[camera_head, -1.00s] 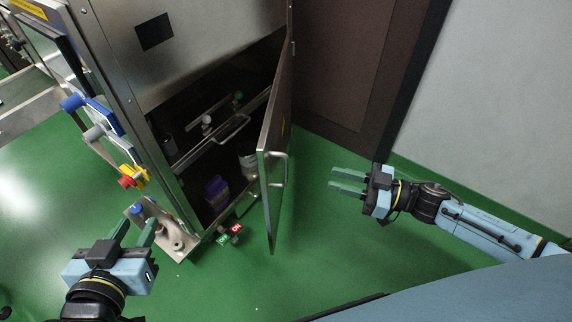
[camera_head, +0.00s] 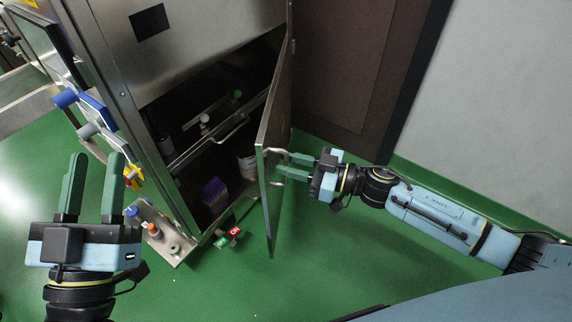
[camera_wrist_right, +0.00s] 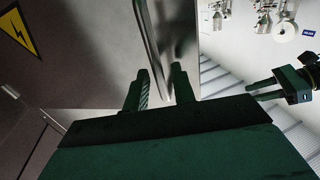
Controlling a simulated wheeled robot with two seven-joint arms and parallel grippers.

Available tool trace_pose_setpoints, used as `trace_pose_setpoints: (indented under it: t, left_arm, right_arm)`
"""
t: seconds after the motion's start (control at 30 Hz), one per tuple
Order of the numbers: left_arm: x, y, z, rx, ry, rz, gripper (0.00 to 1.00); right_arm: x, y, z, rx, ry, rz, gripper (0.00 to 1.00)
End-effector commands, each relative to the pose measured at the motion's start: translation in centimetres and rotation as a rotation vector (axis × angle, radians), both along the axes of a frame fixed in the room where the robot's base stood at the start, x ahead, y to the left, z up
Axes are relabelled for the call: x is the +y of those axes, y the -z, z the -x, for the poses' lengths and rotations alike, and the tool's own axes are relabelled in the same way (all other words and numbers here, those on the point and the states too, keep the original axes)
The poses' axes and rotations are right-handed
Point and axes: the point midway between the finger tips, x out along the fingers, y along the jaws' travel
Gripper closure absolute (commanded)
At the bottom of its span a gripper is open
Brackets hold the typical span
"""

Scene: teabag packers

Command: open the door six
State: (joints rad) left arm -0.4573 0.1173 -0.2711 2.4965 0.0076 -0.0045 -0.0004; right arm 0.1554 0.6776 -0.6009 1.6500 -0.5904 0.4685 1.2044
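The metal cabinet door (camera_head: 266,190) stands swung open from the cabinet, seen nearly edge-on in the head view. Its bar handle (camera_head: 277,153) is on the side facing my right arm, partly hidden by the fingers. My right gripper (camera_head: 290,166) is open with its fingertips at the handle. In the right wrist view, the right gripper (camera_wrist_right: 160,92) has its fingers apart, with shiny metal of the door or handle (camera_wrist_right: 153,45) reaching between them; contact is unclear. My left gripper (camera_head: 92,185) is open and empty, its fingers pointing up in front of the cabinet's left side.
The cabinet's dark interior holds a purple container (camera_head: 214,190) and a white container (camera_head: 247,165). Green floor (camera_head: 330,260) is clear in front.

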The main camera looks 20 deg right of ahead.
Motion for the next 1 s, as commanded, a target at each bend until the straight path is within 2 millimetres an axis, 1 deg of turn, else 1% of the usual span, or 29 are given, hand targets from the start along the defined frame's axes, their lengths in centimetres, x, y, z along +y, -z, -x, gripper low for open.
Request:
trace_pose_setpoints:
  t: [0.03,0.17,0.47,0.6,0.67,1.0]
  left_arm:
    - [0.00,-0.09,0.12,-0.020,0.001,0.007,0.64]
    - [0.03,-0.56,0.37,-0.055,0.001,0.017,0.64]
    - [0.04,-0.72,0.43,-0.064,0.001,0.021,0.64]
    - [0.04,-0.70,0.42,-0.063,0.001,0.019,0.64]
    - [0.04,-0.69,0.42,-0.062,0.001,0.019,0.64]
    - [0.04,-0.66,0.41,-0.061,0.001,0.020,0.64]
  right_arm:
    - [0.39,0.06,-0.33,-0.003,0.000,0.001,0.74]
    - [0.94,0.05,-0.67,0.000,0.000,0.000,0.74]
    - [1.06,-0.01,-0.77,0.000,0.000,0.001,0.74]
    - [1.06,-0.01,-0.75,0.000,0.000,0.001,0.92]
    - [1.05,-0.01,-0.75,-0.001,0.000,0.001,1.00]
    - [0.90,0.01,-0.69,0.000,0.000,0.001,1.00]
